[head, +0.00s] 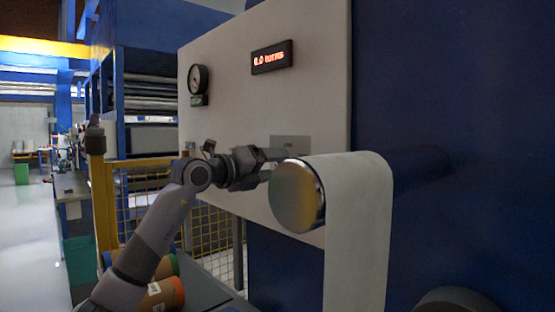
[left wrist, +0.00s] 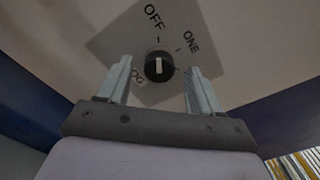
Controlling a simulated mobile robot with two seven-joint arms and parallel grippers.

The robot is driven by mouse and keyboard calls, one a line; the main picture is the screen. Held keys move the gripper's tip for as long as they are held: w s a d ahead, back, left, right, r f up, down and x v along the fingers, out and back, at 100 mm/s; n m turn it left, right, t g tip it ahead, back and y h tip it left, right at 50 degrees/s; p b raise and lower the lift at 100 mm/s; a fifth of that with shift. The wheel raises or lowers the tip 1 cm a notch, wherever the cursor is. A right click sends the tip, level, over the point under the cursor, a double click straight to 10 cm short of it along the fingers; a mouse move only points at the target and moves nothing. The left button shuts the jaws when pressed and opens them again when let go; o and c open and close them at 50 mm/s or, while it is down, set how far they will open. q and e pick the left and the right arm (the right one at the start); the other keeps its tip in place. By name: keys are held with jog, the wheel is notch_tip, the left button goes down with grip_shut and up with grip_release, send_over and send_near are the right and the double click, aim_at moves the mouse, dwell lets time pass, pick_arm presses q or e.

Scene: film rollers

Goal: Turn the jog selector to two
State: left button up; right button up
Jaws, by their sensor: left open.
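The jog selector is a round black knob (left wrist: 150,71) with a white bar, on a grey plate (left wrist: 184,42) in the left wrist view. The plate reads OFF above, ONE at upper right, and a partly covered label ending in "OG" at lower left. The white bar stands upright in the picture, in line with the tick under OFF. My left gripper (left wrist: 157,74) is open, its fingers on either side of the knob, apart from it in the picture. In the head view my left gripper (head: 268,164) is in front of the plate (head: 290,140); the knob is hidden there. My right gripper is not in view.
A roller (head: 298,195) with a white film web (head: 358,230) projects close to the right of my left gripper. A dial gauge (head: 198,79) and a display (head: 271,57) reading "0.0 turns" sit higher on the pale panel (head: 230,120). A yellow mesh fence (head: 140,175) stands left.

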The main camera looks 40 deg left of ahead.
pick_arm(q)
jog(key=shift+w, duration=0.75)
jog(key=shift+w+d, duration=0.1)
jog(key=shift+w, duration=0.1)
jog(key=c, duration=1.1)
jog(key=shift+o, duration=0.2)
jog(key=shift+m, duration=0.4)
jog(key=m+p, duration=0.2)
jog(key=m, duration=2.1)
jog(key=shift+d, duration=0.15)
jog(key=shift+f, duration=0.1)
